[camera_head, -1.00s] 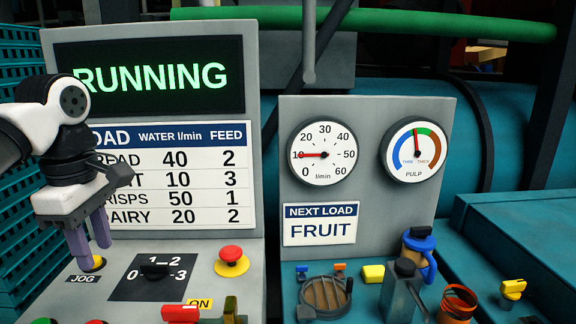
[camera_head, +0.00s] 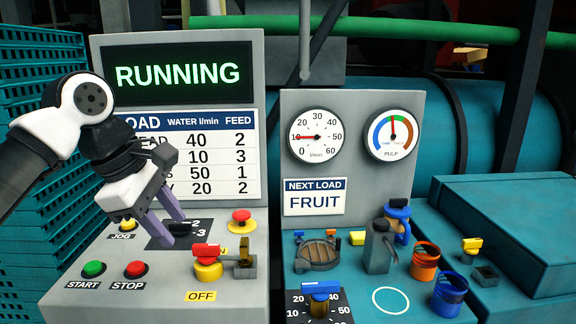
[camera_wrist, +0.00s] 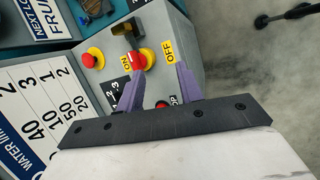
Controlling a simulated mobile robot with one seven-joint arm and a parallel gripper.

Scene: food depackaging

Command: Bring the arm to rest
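My gripper (camera_head: 174,228) hangs above the left control panel, in front of the black selector plate with its dial (camera_head: 179,230). Its purple fingers point down and to the right. In the wrist view my gripper (camera_wrist: 160,75) has its two fingers apart, with only the panel surface seen between them. No object is held. The fingers look clear of the controls, though the exact height is hard to tell.
Near the gripper are the yellow JOG button (camera_head: 128,225), green START button (camera_head: 93,268), red STOP button (camera_head: 135,269), red-handled ON/OFF switch (camera_head: 207,262) and red mushroom button (camera_head: 241,216). The screen (camera_head: 180,75) reads RUNNING.

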